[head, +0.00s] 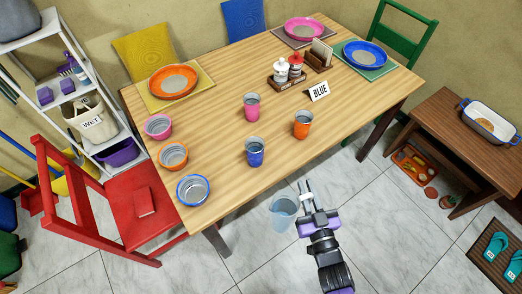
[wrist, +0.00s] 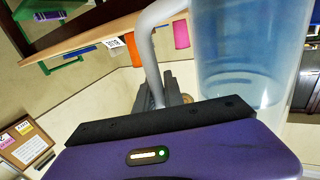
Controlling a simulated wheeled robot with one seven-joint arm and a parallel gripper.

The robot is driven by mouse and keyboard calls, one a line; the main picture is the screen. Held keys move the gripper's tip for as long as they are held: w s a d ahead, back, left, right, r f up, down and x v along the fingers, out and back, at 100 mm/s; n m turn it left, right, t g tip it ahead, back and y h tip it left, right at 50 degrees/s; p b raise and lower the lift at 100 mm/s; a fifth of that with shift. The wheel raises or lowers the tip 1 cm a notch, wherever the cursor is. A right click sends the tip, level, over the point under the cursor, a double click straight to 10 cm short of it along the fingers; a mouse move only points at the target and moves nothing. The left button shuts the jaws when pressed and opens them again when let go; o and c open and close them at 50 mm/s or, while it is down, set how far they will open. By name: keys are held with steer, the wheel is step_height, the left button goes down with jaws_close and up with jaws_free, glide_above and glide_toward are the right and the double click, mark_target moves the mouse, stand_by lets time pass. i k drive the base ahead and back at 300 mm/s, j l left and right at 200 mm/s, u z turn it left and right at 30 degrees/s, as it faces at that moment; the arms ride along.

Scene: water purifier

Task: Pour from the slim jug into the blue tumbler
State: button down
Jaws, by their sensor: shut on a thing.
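The slim jug (head: 283,214) is clear with a bluish tint and hangs over the floor, just off the table's front edge. The jug looks about upright. The blue tumbler (head: 255,153) stands upright on the table near its front edge, above and left of the jug in the head view, apart from it.
A pink tumbler (head: 252,107) and an orange tumbler (head: 302,125) stand near the blue one. Several bowls, such as the blue-rimmed bowl (head: 193,190), line the table's left side. Bare wood (head: 220,190) lies left of the blue tumbler.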

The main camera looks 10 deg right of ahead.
mark_target(254, 146)
steer(key=k+j+u, duration=0.1)
steer(key=k+u, duration=0.2)
steer(key=k, duration=0.2)
steer(key=i+j+u, duration=0.15)
steer(key=u, duration=0.7)
steer(key=i+j, duration=0.2)
steer(key=i, duration=0.3)
steer(key=u, duration=0.05)
